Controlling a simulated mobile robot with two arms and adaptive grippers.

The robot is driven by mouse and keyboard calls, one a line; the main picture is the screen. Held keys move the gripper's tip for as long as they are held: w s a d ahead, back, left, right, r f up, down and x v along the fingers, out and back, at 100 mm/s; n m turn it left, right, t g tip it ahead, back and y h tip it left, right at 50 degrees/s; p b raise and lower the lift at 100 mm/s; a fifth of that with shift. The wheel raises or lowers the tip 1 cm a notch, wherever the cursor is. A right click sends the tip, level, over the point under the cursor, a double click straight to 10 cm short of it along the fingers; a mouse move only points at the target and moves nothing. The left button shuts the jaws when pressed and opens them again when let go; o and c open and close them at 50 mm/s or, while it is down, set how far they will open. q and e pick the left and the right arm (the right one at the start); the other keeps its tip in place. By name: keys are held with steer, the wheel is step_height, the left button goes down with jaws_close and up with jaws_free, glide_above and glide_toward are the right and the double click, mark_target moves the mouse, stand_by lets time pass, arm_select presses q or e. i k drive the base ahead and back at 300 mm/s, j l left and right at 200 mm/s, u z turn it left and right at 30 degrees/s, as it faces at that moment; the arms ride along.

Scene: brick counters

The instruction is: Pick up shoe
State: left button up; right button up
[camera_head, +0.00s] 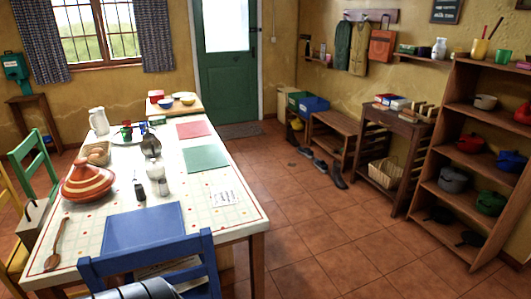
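Several dark shoes lie on the tiled floor in front of the low wooden bench (335,135), toward the back of the room. One shoe (338,176) lies nearest to me, a bluish-grey shoe (320,165) is just behind it, and another shoe (305,152) is farther back. They are small in the view, so their exact pairing is hard to tell. Neither of my grippers can be made out in the view. A dark, shiny rounded part shows at the bottom edge, and I cannot tell what it is.
A long table (240,215) with a tagine (88,180), mats and utensils fills the left. Blue chair (150,262) stands at its near end. A slatted shelf (400,130) with a basket (385,172) and a pot shelf (455,205) line the right. Floor (300,225) between is clear.

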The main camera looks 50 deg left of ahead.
mark_target(308, 152)
steer(key=u, duration=1.45)
